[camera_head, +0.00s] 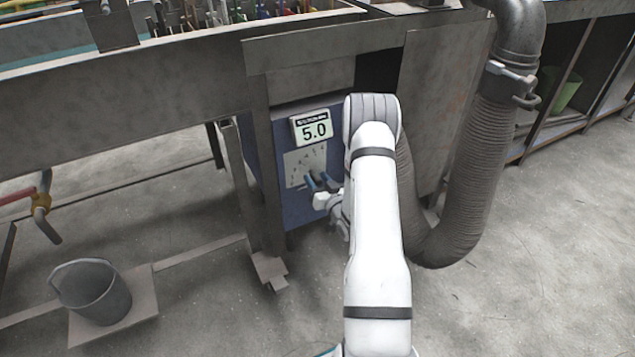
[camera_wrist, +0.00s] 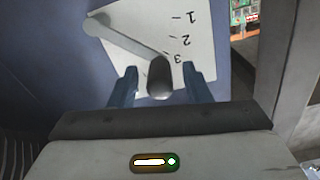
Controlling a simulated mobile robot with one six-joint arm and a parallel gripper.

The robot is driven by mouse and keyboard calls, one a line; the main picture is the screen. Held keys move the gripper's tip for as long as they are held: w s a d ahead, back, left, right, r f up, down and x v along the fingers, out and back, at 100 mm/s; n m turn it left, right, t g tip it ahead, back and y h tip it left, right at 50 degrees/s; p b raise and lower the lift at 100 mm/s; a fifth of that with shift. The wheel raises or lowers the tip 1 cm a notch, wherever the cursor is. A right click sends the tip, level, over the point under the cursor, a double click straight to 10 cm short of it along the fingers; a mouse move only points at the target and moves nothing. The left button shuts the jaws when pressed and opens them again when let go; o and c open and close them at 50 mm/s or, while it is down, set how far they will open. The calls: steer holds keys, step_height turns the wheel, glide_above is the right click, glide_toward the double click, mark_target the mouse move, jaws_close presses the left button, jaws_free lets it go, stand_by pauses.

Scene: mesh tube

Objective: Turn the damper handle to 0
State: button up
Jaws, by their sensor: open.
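The damper handle (camera_wrist: 128,40) is a grey lever with a dark rounded knob at its free end, pivoting at the plate's left in the wrist view. It lies across a white scale plate (camera_wrist: 205,50) with 1, 2 and 3 readable upside down. The lever points just past the 3; the rest of the scale is hidden. My gripper (camera_wrist: 162,83) is open, with one blue finger on each side of the knob and a visible gap to each. In the head view, my gripper (camera_head: 321,180) is at the scale plate (camera_head: 303,165), and the handle is hard to make out.
A display (camera_head: 314,127) above the plate reads 5.0 on the blue box (camera_head: 297,207). A thick ribbed hose (camera_head: 468,185) hangs right of my arm. A metal bench leg (camera_head: 255,190) stands left of the box. A bucket (camera_head: 92,292) sits at lower left.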

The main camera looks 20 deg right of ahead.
steer(key=shift+c, duration=0.3)
jaws_close()
stand_by(0.3)
